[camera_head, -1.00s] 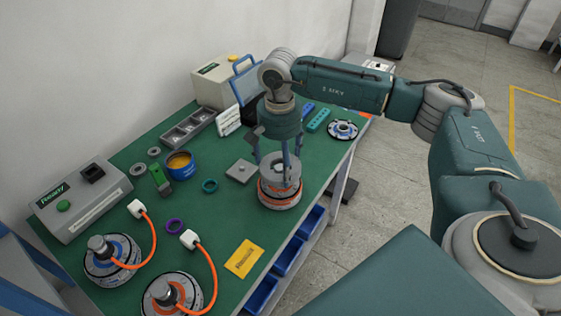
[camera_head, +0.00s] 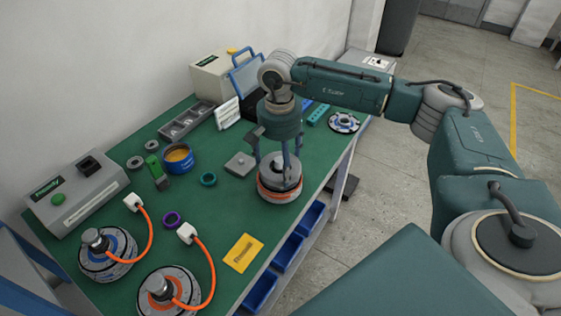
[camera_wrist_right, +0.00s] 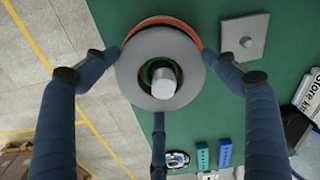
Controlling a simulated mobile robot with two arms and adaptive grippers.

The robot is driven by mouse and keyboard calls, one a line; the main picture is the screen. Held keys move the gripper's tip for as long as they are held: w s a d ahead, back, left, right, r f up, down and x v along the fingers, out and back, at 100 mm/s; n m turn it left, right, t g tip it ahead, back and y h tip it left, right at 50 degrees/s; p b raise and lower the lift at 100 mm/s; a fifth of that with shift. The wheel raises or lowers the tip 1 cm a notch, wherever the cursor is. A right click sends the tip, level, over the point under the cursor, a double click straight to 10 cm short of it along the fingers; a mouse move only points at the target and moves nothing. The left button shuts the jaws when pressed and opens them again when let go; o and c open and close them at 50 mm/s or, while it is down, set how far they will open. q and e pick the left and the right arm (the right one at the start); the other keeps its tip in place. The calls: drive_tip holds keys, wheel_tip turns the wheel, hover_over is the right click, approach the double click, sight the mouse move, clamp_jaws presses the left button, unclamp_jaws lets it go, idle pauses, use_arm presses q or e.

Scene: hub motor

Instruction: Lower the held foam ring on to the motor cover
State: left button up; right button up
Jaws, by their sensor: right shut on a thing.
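The grey foam ring (camera_head: 274,166) is in my right gripper (camera_head: 276,163), whose fingers point down around its edge. The motor with the orange-banded cover (camera_head: 279,194) stands on the bench directly under the ring. In the right wrist view the ring (camera_wrist_right: 128,70) lies between the fingers of my right gripper (camera_wrist_right: 163,63). The motor's pale shaft (camera_wrist_right: 163,82) shows through the ring's hole. An orange rim (camera_wrist_right: 172,22) of the cover shows beyond the ring's top edge. In the head view the ring is very close to the cover; I cannot tell if they touch. My left gripper is not in view.
A grey square plate (camera_head: 240,164) lies just left of the motor, and a teal ring (camera_head: 208,179) farther left. Two motors with orange cables (camera_head: 107,253) stand at the front left. A yellow card (camera_head: 243,253) lies in front. Blue bins (camera_head: 287,250) hang below the bench edge.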

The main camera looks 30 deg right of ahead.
drive_tip(key=shift+f, duration=0.25)
drive_tip(key=o, duration=0.7)
drive_tip(key=shift+r, duration=0.1)
wheel_tip(320, 180, up, 12)
drive_tip(key=shift+a+f, duration=0.1)
idle(0.5)
